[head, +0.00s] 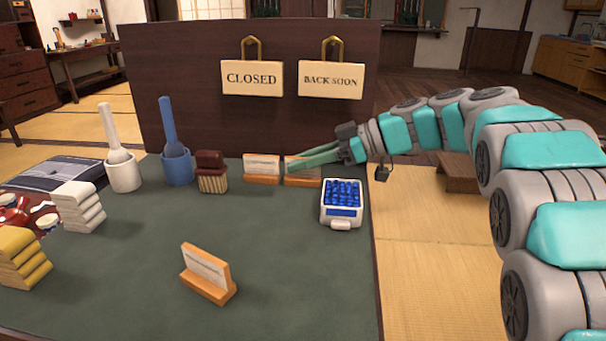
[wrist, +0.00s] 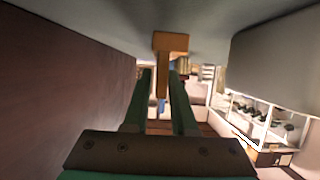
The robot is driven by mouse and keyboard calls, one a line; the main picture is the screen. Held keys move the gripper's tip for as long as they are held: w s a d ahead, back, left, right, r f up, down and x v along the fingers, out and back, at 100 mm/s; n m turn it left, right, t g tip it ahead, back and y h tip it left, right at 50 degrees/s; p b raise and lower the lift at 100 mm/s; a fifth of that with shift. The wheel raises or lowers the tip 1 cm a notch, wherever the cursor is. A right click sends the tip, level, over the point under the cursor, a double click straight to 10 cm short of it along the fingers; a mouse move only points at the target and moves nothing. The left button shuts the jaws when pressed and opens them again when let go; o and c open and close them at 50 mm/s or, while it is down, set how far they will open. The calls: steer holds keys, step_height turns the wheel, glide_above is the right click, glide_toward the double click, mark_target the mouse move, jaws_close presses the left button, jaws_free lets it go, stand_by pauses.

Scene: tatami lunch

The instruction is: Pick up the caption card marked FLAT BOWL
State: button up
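Three caption cards stand in wooden holders on the dark green table; their writing is too small to read, so I cannot tell which says FLAT BOWL. One card (head: 303,183) is at the back, partly hidden by my gripper (head: 289,164). A second card (head: 262,166) is just left of it. A third card (head: 207,270) stands alone, angled, at the front. My gripper reaches in low from the right. In the wrist view, a wooden holder (wrist: 171,42) shows end-on, its narrow upright part between the two separated green fingers (wrist: 161,78). I see no finger pressed on it.
A dark panel (head: 185,70) with CLOSED and BACK SOON signs rises behind the cards. A white box of blue pieces (head: 341,203) stands right of the cards. A brush (head: 211,173), blue holder (head: 177,166) and white holder (head: 123,172) stand left. The middle table is clear.

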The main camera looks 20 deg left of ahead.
jaws_close()
steer(key=shift+r, duration=0.1)
stand_by(0.4)
